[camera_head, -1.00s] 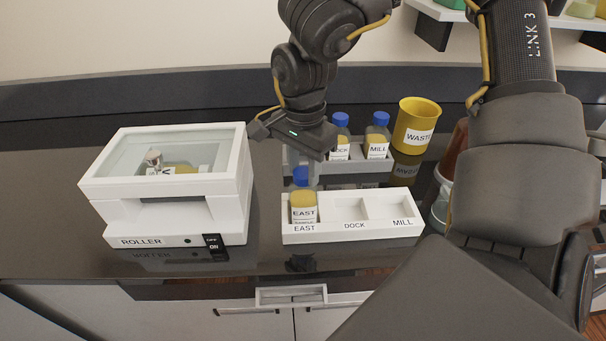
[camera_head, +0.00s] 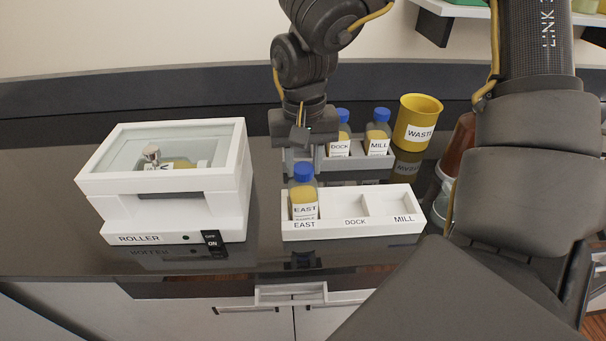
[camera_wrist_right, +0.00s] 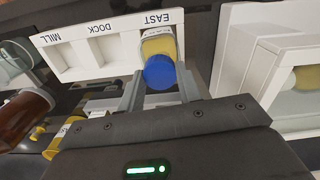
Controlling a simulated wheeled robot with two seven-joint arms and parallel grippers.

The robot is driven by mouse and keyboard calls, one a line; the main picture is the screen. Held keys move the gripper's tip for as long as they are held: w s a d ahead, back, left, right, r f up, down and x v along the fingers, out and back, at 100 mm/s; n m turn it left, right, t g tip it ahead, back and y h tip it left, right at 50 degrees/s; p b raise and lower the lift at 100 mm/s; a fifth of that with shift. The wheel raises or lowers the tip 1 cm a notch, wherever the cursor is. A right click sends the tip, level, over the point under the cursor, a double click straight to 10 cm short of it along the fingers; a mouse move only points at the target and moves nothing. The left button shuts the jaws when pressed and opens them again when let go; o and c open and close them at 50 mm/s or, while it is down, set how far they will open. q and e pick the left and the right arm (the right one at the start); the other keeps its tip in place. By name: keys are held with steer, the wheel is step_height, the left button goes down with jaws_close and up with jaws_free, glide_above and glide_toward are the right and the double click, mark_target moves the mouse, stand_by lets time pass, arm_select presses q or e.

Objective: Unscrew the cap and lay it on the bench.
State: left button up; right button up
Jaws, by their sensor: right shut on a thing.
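The EAST bottle (camera_head: 304,202), clear with yellow oil and a white label, stands in the EAST slot of the front white rack (camera_head: 353,231). Its blue cap (camera_head: 303,172) is on its top. My right gripper (camera_head: 303,158) reaches it from behind and above. In the right wrist view, the cap (camera_wrist_right: 160,72) lies between the two fingers of my right gripper (camera_wrist_right: 162,85), which is shut on it. The finger contact is partly hidden in the head view. My left gripper is not in view.
A white ROLLER machine (camera_head: 135,206) with a glass lid stands left, holding a lying bottle. Behind are a rack with DOCK (camera_head: 339,148) and MILL (camera_head: 378,146) bottles and a yellow WASTE bin (camera_head: 412,113). The front rack's other slots are empty. Dark bench (camera_head: 40,210) is clear at left.

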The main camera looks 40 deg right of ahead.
steer(key=shift+n, duration=0.6)
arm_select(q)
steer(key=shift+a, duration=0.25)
arm_select(e)
steer(key=o, duration=1.2)
steer(key=shift+c, duration=0.2)
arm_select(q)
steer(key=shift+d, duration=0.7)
